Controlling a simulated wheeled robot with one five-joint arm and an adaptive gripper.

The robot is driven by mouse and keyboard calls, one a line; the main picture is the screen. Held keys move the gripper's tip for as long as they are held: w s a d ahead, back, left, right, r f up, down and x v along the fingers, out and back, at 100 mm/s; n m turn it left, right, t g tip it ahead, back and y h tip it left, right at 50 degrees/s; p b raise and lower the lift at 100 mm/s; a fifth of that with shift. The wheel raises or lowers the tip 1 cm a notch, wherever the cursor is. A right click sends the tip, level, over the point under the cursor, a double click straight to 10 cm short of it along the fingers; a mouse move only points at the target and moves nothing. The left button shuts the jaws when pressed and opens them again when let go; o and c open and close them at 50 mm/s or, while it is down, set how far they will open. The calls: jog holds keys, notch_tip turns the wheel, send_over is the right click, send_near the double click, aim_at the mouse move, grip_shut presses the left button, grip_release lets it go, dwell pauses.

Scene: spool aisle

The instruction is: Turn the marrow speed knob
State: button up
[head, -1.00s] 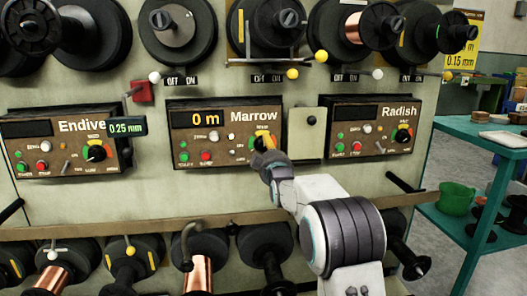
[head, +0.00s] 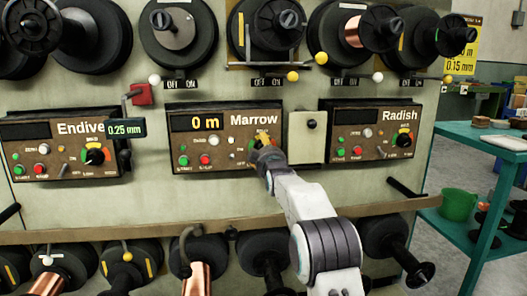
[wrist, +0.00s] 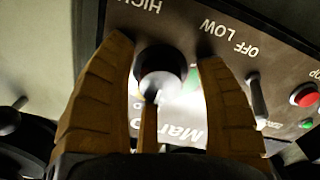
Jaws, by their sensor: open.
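The Marrow box (head: 220,150) is a brown panel with an amber display reading 0 m. Its speed knob, at the right of the panel, is mostly hidden by my gripper (head: 264,148) in the head view. In the wrist view the black round knob (wrist: 163,68) sits between the two brown fingers of my gripper (wrist: 163,50). The fingers are spread apart, with a gap on each side of the knob. A narrow brown piece overlaps the knob's lower edge. HIGH and LOW are printed beside it. I cannot tell the knob's exact setting.
The Endive box (head: 62,150) is to the left and the Radish box (head: 370,140) to the right, with similar knobs. A toggle switch (wrist: 258,95) and a red button (wrist: 304,96) are near my fingers. Spools fill the rows above and below. A teal table (head: 480,150) stands right.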

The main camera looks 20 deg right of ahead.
dwell(0.3)
jog(key=c, duration=1.2)
jog(key=shift+n, duration=0.3)
jog(key=n+p, duration=0.1)
jog(key=n, duration=0.2)
jog(key=shift+r, duration=0.1)
jog(key=n, duration=0.3)
jog(key=shift+n, duration=0.4)
jog(key=n, duration=0.4)
jog(key=shift+n, duration=2.1)
